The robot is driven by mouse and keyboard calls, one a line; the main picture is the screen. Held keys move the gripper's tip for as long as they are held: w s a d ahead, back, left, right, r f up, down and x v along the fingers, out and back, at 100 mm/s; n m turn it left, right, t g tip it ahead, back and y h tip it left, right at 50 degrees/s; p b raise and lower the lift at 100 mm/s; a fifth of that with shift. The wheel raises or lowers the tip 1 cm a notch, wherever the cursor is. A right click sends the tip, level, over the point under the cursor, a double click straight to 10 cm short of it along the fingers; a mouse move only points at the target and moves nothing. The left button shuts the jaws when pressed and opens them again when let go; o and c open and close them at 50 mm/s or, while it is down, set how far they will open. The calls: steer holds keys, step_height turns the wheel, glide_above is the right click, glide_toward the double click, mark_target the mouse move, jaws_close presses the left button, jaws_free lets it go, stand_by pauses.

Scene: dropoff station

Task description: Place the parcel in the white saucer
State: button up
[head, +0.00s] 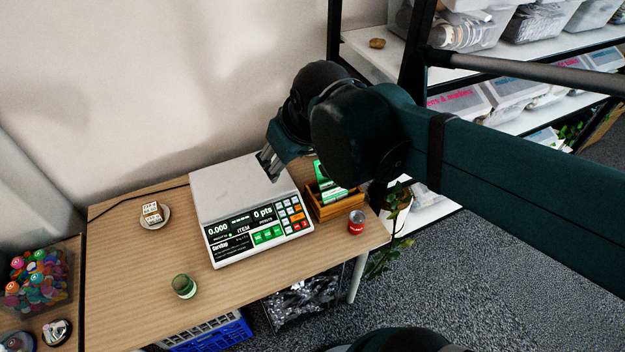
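A small white parcel (152,209) with brown markings appears to sit on the white saucer (158,226) at the left of the wooden table, near the wall. The parcel covers most of the saucer's middle, and a thin part of the round rim shows around it. My gripper (268,168) is above the back right part of the scale, well to the right of the saucer.
A white scale (237,183) with a keypad fills the table's middle. A wooden card box (335,207) and red can (356,223) stand to its right. A green glass (184,286) stands near the front. Bare tabletop lies between saucer and glass. Shelves (490,110) rise behind my arm.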

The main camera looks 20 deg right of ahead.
steer(key=s+d+f+m+t, duration=0.1)
steer(key=s+d+f+m, duration=0.1)
steer(key=s, duration=0.4)
steer(key=shift+s+d+f+m, duration=0.3)
steer(key=shift+d+f, duration=0.1)
steer(key=shift+d, duration=0.4)
stand_by(0.6)
